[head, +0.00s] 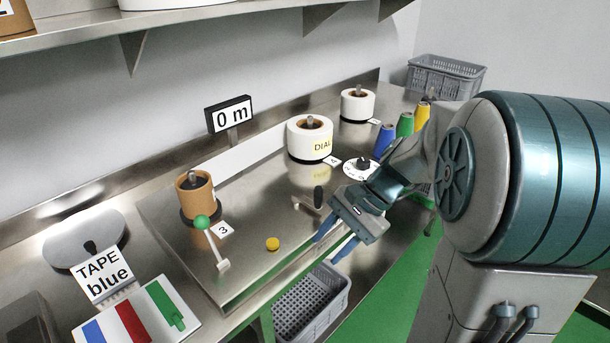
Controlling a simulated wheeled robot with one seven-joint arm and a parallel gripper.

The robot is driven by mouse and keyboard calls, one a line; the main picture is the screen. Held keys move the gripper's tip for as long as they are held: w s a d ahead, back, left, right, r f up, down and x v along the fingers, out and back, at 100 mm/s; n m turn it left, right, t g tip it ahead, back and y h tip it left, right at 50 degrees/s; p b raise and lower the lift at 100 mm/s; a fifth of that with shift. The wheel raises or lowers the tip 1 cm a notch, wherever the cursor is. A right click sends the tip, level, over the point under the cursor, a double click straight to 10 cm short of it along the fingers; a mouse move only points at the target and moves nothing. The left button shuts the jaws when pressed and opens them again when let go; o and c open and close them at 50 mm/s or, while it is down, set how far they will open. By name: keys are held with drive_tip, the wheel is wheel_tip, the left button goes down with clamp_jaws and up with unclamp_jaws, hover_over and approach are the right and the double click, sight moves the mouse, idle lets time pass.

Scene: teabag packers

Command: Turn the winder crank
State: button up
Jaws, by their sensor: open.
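What looks like the winder crank has a black upright handle (318,197) and a grey arm. It is on the steel bench, just left of my gripper. My gripper (334,241) is open and empty, its blue fingertips pointing down near the bench's front edge. It seems apart from the handle, and its body may hide part of the crank. A brown core (197,196) stands at the left, and a white strip (245,157) runs from it to the white roll marked DIAL (310,138). The display (229,115) reads 0 m.
A green-knobbed lever (203,224), a yellow button (273,244) and a black dial knob (362,164) stand on the bench. Coloured cones (404,125) and another white roll (357,104) are behind. A grey crate (312,302) is below the front edge. A shelf (180,27) overhangs.

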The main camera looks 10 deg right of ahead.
drive_tip(key=w+d+f+m+t+y+b, duration=0.1)
drive_tip(key=w+d+f+m+t+y, duration=0.1)
drive_tip(key=w+d+m+y, duration=0.45)
drive_tip(key=m+t+y, duration=0.3)
drive_tip(key=m+t, duration=0.2)
approach(318, 193)
drive_tip(key=x, duration=0.6)
drive_tip(key=w+f+x, duration=0.1)
drive_tip(key=x, duration=0.3)
drive_tip(key=shift+w+d+p, duration=0.1)
drive_tip(key=shift+d+p, duration=0.05)
drive_tip(key=shift+p, duration=0.2)
clamp_jaws()
